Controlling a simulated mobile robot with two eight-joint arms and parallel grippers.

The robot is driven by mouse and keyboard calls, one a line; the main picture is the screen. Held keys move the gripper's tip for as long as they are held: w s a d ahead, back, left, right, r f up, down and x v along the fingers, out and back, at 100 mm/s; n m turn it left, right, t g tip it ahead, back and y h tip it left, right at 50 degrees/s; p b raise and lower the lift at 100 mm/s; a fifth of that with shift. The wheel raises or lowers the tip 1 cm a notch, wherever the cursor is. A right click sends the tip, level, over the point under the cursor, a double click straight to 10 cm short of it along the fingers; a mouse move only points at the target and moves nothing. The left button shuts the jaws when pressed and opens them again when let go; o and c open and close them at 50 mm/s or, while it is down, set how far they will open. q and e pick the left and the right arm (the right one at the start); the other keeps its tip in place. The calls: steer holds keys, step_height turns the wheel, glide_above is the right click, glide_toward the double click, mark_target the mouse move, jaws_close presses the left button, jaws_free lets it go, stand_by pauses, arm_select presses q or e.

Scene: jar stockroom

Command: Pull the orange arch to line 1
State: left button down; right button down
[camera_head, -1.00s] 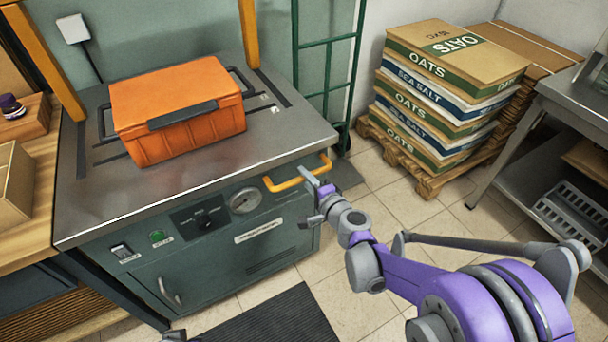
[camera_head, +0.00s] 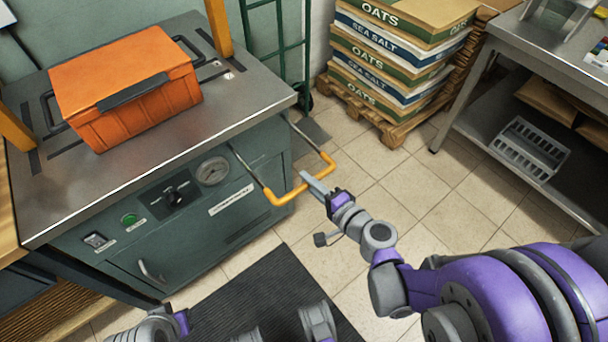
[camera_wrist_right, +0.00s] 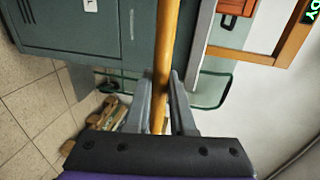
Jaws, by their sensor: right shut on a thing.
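The orange arch (camera_head: 284,198) is a U-shaped handle on two thin metal rods, standing out from the front of the green cabinet (camera_head: 150,232). My right gripper (camera_head: 309,183) is shut on the crossbar of the arch, near its middle. In the right wrist view the orange bar (camera_wrist_right: 167,45) runs between the two grey fingers (camera_wrist_right: 162,100). I cannot make out line 1 in either view. Grey and purple parts of mine show at the bottom of the head view, but the left gripper cannot be made out.
An orange crate (camera_head: 128,85) sits on the cabinet's metal top. Stacked sacks (camera_head: 395,62) on a pallet stand behind, and a steel table (camera_head: 535,50) is at the right. Tiled floor (camera_head: 395,180) is clear in front; a dark mat (camera_head: 255,300) lies below.

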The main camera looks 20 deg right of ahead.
steer(key=c, duration=0.8)
jaws_free()
steer(key=shift+o, duration=0.2)
arm_select(q)
steer(key=shift+s, duration=0.1)
arm_select(e)
steer(key=shift+s, duration=0.1)
